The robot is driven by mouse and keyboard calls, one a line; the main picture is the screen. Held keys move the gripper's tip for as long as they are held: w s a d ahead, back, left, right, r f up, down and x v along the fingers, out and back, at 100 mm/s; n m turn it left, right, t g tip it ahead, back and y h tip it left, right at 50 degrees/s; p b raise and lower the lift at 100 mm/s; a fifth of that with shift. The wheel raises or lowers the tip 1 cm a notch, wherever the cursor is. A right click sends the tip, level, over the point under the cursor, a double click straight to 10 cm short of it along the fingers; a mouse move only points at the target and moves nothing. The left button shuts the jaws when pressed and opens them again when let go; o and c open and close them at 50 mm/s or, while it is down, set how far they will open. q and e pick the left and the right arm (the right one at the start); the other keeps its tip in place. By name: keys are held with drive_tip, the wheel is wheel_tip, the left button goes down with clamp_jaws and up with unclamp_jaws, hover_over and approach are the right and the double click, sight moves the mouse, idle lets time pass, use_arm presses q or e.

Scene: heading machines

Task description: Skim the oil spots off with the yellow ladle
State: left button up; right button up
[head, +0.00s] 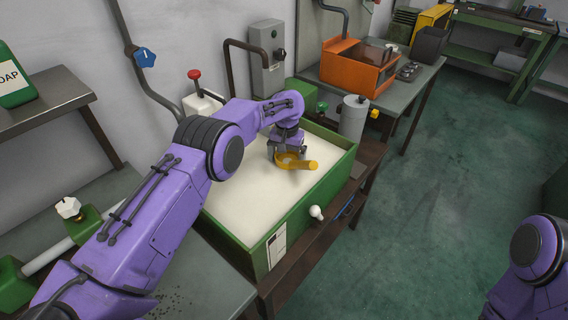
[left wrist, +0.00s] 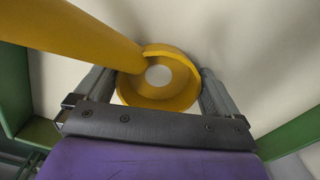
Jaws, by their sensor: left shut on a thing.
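The yellow ladle (head: 312,165) is over the milky liquid (head: 255,200) in the green tank (head: 328,192), near its far right part. My left gripper (head: 288,152) is shut on the ladle, with its fingers on either side of the round bowl. In the left wrist view the ladle's bowl (left wrist: 158,98) lies between the fingers, and its thick handle (left wrist: 75,32) runs to the upper left. A pale round patch shows in the bowl. I cannot tell whether the bowl touches the liquid. I see no clear oil spots; my arm hides part of the surface. My right gripper is out of view.
A grey cylinder (head: 353,117) stands by the tank's far right corner. A white knob (head: 316,212) sticks out from the tank's front. An orange machine (head: 352,68) stands on the bench behind. A red-topped white container (head: 200,103) is behind the tank.

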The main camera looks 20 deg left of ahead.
use_arm(q)
wheel_tip(320, 180, up, 3)
drive_tip(key=shift+s+r+p, duration=0.1)
drive_tip(key=shift+p, duration=0.8)
wheel_tip(320, 180, up, 8)
drive_tip(key=p, duration=0.7)
drive_tip(key=shift+r, duration=0.25)
